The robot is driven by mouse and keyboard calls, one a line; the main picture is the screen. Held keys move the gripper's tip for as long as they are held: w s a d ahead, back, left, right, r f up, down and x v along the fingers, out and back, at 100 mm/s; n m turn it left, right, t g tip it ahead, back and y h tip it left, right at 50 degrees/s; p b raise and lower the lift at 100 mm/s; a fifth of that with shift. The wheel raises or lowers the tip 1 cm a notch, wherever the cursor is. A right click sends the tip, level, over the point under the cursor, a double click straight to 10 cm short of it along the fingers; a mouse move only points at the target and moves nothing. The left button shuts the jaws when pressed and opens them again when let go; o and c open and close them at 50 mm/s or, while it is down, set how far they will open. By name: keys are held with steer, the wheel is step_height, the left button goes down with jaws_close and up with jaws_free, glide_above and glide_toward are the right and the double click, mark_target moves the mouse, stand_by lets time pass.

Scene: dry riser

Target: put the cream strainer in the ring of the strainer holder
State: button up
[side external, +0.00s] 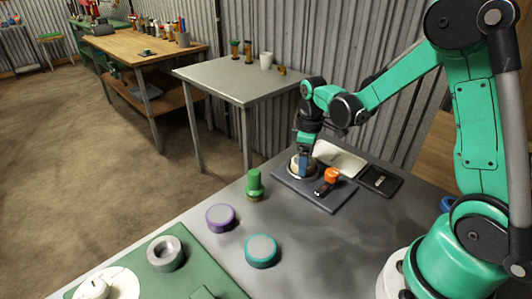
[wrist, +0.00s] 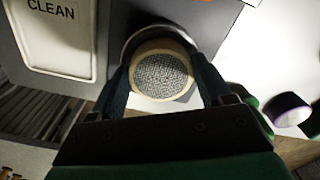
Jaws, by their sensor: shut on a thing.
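The cream strainer (wrist: 160,72) is a round cream rim with grey mesh, seen in the wrist view between my two fingers. My gripper (side external: 303,165) is shut on it, one finger on each side, above the dark board (side external: 312,197). A grey metal ring (wrist: 150,30), apparently the strainer holder's, curves around the strainer's far side in the wrist view. In the side view the ring and strainer (side external: 296,173) overlap at the board's left part, partly hidden by my fingers. I cannot tell whether the strainer is down in the ring or just above it.
An orange-topped item (side external: 331,175) stands on the board close to my gripper. A green-topped item (side external: 254,184), purple disc (side external: 220,218) and teal disc (side external: 261,251) stand left, with bare grey bench between.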

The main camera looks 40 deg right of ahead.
steer(key=shift+f, duration=0.1)
steer(key=o, duration=1.2)
steer(key=shift+o, duration=0.2)
step_height(320, 180, up, 12)
steer(key=s+a+m+t, duration=0.5)
steer(key=s+a+t, duration=0.1)
steer(key=a, duration=0.4)
steer(key=shift+f+t, duration=0.4)
steer(key=shift+t, duration=0.2)
